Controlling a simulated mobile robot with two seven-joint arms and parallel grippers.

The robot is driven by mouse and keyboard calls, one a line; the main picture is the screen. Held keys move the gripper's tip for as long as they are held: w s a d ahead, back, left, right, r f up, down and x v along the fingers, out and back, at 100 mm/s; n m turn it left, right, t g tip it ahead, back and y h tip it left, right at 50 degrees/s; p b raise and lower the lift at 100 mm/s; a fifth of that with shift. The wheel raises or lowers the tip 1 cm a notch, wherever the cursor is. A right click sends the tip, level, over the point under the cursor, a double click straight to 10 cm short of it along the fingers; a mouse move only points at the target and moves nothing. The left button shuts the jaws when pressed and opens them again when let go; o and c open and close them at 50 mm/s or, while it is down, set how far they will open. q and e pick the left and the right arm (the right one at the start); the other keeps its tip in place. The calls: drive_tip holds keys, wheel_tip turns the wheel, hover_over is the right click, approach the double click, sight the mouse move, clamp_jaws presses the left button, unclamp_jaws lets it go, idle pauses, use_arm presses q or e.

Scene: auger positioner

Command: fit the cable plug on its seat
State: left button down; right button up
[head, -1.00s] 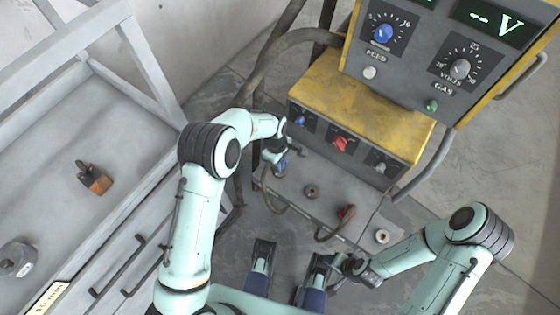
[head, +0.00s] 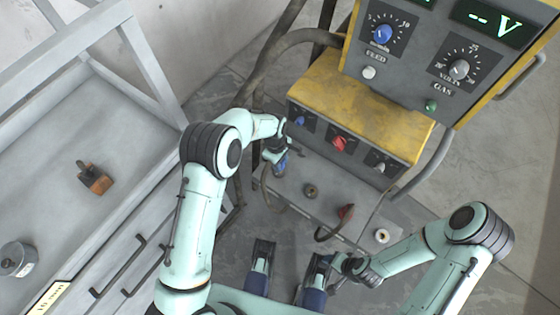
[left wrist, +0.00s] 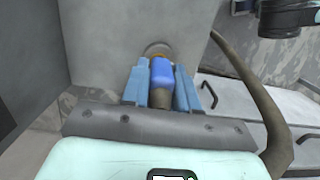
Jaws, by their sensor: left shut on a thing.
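My left gripper (head: 280,163) is at the left end of the welder's lower front panel (head: 330,187). In the left wrist view its blue fingers (left wrist: 161,66) are shut on a blue cable plug (left wrist: 162,76), one on each side. A brass-coloured round seat (left wrist: 157,47) shows just beyond the plug's tip, partly hidden by it. I cannot tell whether the plug touches it. A dark cable (left wrist: 262,95) loops on the right. An empty round socket (head: 310,190) and a red plug (head: 346,212) are farther right. My right gripper (head: 338,268) is low down; its fingers are unclear.
A pale ring socket (head: 381,236) lies at the panel's right end. The yellow-topped welder box (head: 360,100) with knobs overhangs the panel. A grey cart (head: 60,190) on the left carries an orange-brown block (head: 96,181) and a round grey tin (head: 17,260).

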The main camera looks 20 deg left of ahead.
use_arm(q)
drive_tip(key=shift+f+b, duration=0.85)
drive_tip(key=shift+f, duration=0.65)
use_arm(e)
drive_tip(key=shift+f, duration=1)
use_arm(q)
drive_tip(key=c, duration=0.8)
unclamp_jaws()
use_arm(e)
drive_tip(key=shift+d, duration=0.1)
use_arm(q)
drive_tip(key=r+p, duration=0.1)
drive_tip(key=r, duration=0.3)
drive_tip(key=a+r+p, duration=0.1)
drive_tip(key=r, duration=0.4)
drive_tip(key=r+p, duration=0.1)
drive_tip(key=r, duration=0.3)
drive_tip(key=shift+w+a+r, duration=0.2)
drive_tip(key=shift+w+a, duration=0.05)
drive_tip(key=shift+w, duration=0.05)
use_arm(e)
drive_tip(key=shift+g, duration=0.4)
drive_tip(key=s+r, duration=0.1)
drive_tip(key=s+a+r, duration=0.1)
drive_tip(key=r, duration=0.1)
drive_tip(key=shift+s+a+r, duration=0.2)
drive_tip(key=shift+s+r, duration=0.1)
use_arm(q)
drive_tip(key=shift+s, duration=0.1)
